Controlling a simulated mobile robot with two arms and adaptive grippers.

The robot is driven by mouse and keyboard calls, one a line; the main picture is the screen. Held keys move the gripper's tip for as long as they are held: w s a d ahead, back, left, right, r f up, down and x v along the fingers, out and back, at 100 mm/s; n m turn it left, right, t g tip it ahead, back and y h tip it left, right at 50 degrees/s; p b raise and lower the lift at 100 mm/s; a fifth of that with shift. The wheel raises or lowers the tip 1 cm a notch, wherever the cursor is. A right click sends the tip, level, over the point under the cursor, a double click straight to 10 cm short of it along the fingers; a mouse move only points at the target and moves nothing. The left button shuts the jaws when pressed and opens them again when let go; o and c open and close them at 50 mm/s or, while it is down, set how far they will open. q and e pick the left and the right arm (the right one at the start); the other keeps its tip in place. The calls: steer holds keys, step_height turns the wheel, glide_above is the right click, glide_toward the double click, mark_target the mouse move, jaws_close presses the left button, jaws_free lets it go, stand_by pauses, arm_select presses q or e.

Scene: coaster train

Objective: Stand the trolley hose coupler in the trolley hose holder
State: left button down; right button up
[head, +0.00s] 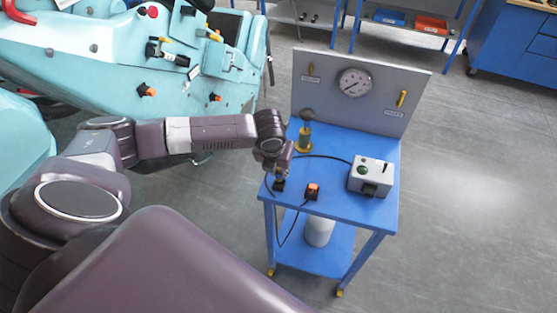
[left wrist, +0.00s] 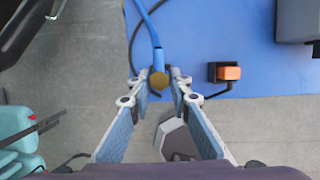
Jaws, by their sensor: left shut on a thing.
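My left gripper (head: 279,178) is over the near left corner of the blue trolley. In the left wrist view its fingertips (left wrist: 160,82) are shut around the brass-coloured end of the trolley hose coupler (left wrist: 158,81). A blue hose (left wrist: 155,35) runs from the coupler toward the top of that view. In the head view a small dark block (head: 278,187), possibly the trolley hose holder, shows right below the fingertips. The fingers hide much of it, so I cannot tell whether the coupler is in it or just above it. My right gripper is not in view.
On the trolley top (head: 345,207) are an orange-and-black block (head: 312,191) with a cable, a grey box (head: 371,176) and a brass fitting with a black knob (head: 306,130). A grey panel with a gauge (head: 355,82) stands behind. The teal train (head: 110,60) is at left.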

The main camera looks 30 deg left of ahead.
arm_select(q)
steer(key=shift+p, duration=0.35)
stand_by(0.3)
steer(key=shift+f+b, duration=0.6)
steer(key=shift+f, duration=0.95)
stand_by(0.5)
steer(key=c, duration=1.7)
jaws_free()
steer(key=v, duration=1.2)
